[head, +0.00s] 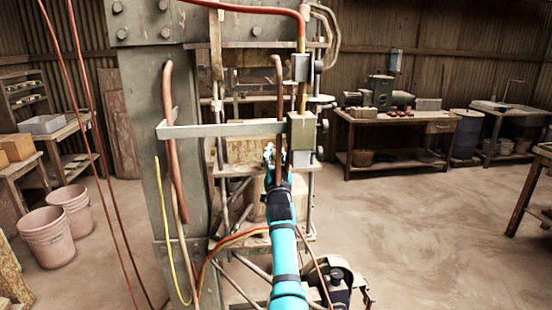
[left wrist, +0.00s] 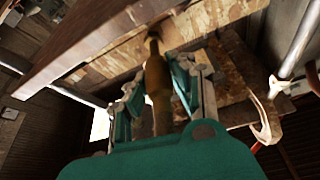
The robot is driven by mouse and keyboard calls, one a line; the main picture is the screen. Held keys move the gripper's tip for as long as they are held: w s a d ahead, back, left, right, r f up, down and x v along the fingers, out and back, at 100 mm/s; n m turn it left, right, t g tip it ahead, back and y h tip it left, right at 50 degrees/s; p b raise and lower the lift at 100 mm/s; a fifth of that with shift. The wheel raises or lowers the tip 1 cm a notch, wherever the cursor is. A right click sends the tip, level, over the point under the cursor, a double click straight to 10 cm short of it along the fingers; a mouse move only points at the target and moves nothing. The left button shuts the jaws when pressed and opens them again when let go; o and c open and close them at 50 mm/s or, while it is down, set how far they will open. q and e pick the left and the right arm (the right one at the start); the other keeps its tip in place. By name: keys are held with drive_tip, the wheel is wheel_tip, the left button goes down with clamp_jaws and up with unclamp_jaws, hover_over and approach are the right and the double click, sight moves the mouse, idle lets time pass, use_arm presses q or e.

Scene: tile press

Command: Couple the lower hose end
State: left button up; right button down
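A red-brown hose (head: 278,95) hangs down in the middle of the press frame in the head view. My left gripper (head: 271,153) is at its lower part, on the end of my teal arm. In the left wrist view a brass-brown hose end (left wrist: 157,85) with a narrower tip lies between the two fingers of my left gripper (left wrist: 163,80). I cannot tell whether both fingers touch it. A metal block (head: 301,132) on the pale crossbar (head: 220,130) is just right of the hose. My right gripper is not in view.
A thick green-grey post (head: 147,110) stands left of the arm, with another red-brown hose (head: 170,140) along it. Thin red and yellow lines (head: 174,240) hang nearby. Pink buckets (head: 47,238) stand at left, a workbench (head: 395,117) behind.

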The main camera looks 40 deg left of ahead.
sight(276, 162)
use_arm(q)
drive_tip(key=o, duration=0.5)
drive_tip(key=shift+w+a+f, duration=0.1)
drive_tip(key=shift+f, duration=0.05)
drive_tip(key=shift+v, duration=3.75)
